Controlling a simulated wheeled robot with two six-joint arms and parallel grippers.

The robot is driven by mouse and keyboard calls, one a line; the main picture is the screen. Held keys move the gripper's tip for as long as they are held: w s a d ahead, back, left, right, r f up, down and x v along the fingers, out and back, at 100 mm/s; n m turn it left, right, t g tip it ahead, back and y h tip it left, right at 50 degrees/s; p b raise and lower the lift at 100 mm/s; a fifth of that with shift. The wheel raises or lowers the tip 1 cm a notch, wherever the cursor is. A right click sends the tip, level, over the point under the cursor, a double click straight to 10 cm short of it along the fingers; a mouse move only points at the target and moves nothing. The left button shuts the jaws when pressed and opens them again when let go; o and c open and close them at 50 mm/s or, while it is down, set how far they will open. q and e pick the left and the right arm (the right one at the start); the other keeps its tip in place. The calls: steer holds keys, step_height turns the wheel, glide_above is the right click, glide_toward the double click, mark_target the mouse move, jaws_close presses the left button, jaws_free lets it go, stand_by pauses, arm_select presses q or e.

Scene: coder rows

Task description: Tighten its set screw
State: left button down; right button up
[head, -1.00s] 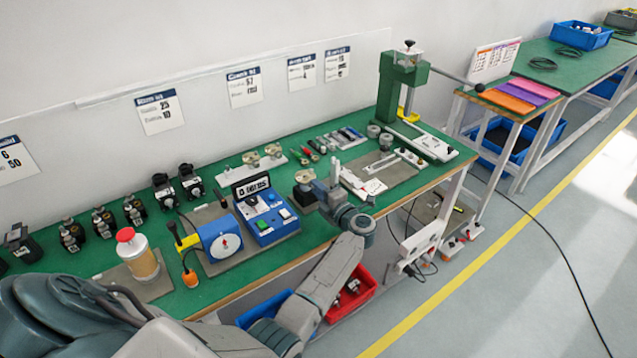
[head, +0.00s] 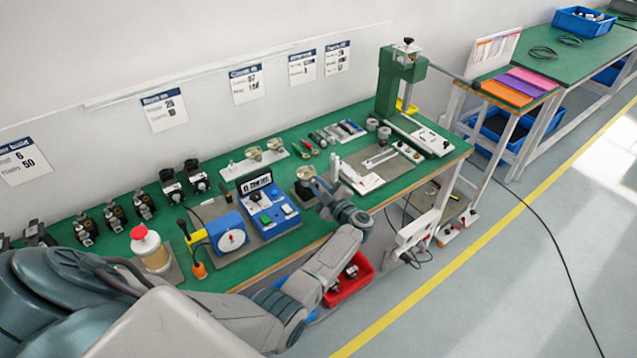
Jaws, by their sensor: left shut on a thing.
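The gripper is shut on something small. The thing held is mostly hidden by the fingers and wrist, and I cannot tell what it is. A slim pale upright piece (head: 335,168) shows just behind the gripper; I cannot tell whether it is held. No set screw can be made out at this size. My right gripper is not in view.
A blue box with buttons and a display (head: 268,207) and a blue dial gauge (head: 228,232) stand left of the gripper. A red-topped cylinder (head: 147,247) is further left. Small black motor-like units (head: 170,187) line the back. A green press (head: 401,80) stands at right.

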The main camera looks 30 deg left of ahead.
arm_select(q)
steer(key=shift+s+d+f+m, duration=0.1)
steer(key=shift+f+m, duration=0.2)
steer(key=shift+m, duration=0.1)
steer(key=c, duration=1.3)
jaws_free()
steer(key=shift+r, duration=0.2)
steer(key=b+v, duration=0.2)
steer(key=v, duration=0.9)
steer(key=shift+b, duration=0.3)
